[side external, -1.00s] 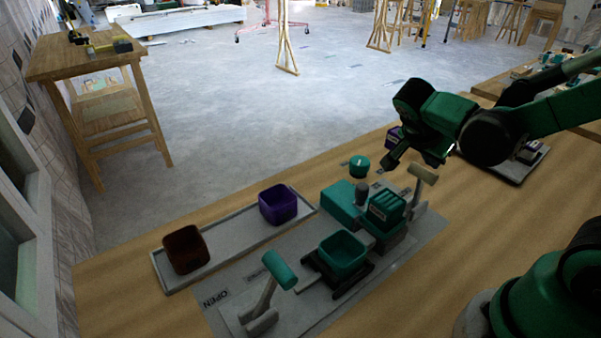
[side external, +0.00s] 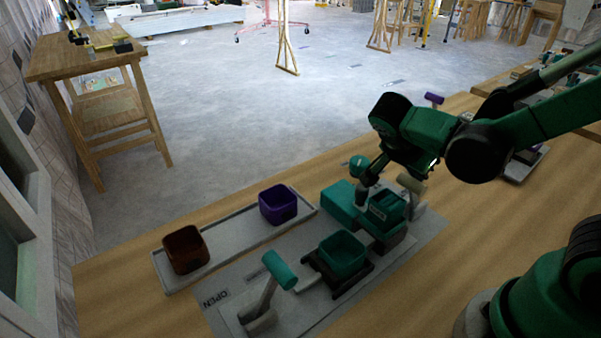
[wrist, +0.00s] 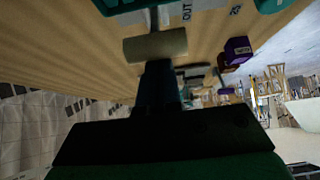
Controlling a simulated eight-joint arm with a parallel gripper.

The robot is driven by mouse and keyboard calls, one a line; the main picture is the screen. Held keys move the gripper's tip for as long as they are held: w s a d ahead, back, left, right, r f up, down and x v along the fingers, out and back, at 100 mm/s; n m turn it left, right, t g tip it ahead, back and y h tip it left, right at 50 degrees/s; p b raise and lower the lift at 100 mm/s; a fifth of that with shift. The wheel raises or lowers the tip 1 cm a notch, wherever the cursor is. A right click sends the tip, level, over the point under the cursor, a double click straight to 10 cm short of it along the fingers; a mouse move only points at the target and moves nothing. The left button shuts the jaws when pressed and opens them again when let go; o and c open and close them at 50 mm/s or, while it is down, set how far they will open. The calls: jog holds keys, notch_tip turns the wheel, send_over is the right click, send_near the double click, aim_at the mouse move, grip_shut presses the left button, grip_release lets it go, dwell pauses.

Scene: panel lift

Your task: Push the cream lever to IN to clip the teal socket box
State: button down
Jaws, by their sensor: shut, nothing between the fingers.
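The cream lever's handle (side external: 411,184) stands at the right end of the grey fixture, beside the slotted teal box. In the wrist view the cream handle (wrist: 155,45) lies crosswise just beyond my dark fingers (wrist: 160,80). My gripper (side external: 370,180) is shut and empty, its tips low near the slotted teal box and left of the handle. I cannot tell whether they touch the lever. The slotted teal box (side external: 386,208), with a label, is partly hidden by my fingers. An open teal box (side external: 342,252) sits in a black cradle in front of it.
A teal-handled lever (side external: 279,270) stands at the front left near the OPEN label. A long grey tray (side external: 233,237) holds a brown box (side external: 186,250) and a purple box (side external: 278,204). A teal knob (side external: 358,163) is close to my fingers.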

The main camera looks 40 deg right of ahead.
aim_at(417, 197)
jog(key=shift+a, duration=0.15)
